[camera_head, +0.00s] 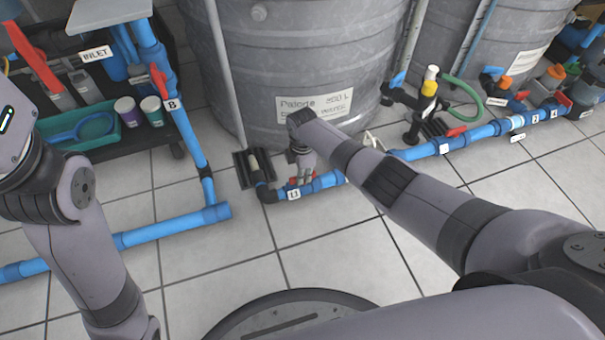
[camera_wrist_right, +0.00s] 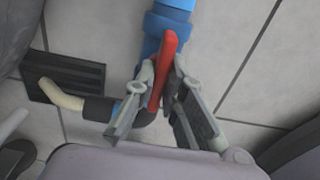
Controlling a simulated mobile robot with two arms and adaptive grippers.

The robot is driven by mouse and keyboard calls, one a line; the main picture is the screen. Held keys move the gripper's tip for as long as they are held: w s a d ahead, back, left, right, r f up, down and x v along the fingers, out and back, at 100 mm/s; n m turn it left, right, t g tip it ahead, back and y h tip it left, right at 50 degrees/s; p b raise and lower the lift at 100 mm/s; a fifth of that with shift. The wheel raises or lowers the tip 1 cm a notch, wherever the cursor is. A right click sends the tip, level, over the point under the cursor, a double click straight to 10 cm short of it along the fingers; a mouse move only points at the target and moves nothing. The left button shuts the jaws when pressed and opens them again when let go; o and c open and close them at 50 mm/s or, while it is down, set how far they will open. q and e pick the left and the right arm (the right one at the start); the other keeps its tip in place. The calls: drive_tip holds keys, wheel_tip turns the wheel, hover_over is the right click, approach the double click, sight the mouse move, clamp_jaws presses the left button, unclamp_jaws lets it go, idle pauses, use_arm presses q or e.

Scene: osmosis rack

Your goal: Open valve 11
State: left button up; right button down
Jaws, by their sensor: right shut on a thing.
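Valve 11 is on a low blue pipe (camera_head: 325,182) with a white label "11" (camera_head: 293,194), in front of a large grey tank. Its red lever handle (camera_wrist_right: 165,66) shows in the right wrist view, roughly in line with the pipe. My right gripper (camera_wrist_right: 168,84) is shut on this red handle, one finger on each side. In the head view my right gripper (camera_head: 302,172) points down at the valve, and its wrist and fingers hide most of the handle. My left arm shows at the left, but its gripper is out of the picture.
Grey tanks (camera_head: 300,60) stand behind the pipe. A dark floor grate (camera_head: 244,170) with a pale pipe end lies left of the valve. A black cart with a teal tray (camera_head: 85,128) is at the left. Other valves (camera_head: 458,131) line the right. The tiled floor in front is clear.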

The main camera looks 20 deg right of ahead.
idle(0.4)
drive_tip(key=c, duration=1.7)
unclamp_jaws()
drive_tip(key=shift+o, duration=0.2)
drive_tip(key=shift+r, duration=0.1)
wheel_tip(320, 180, up, 12)
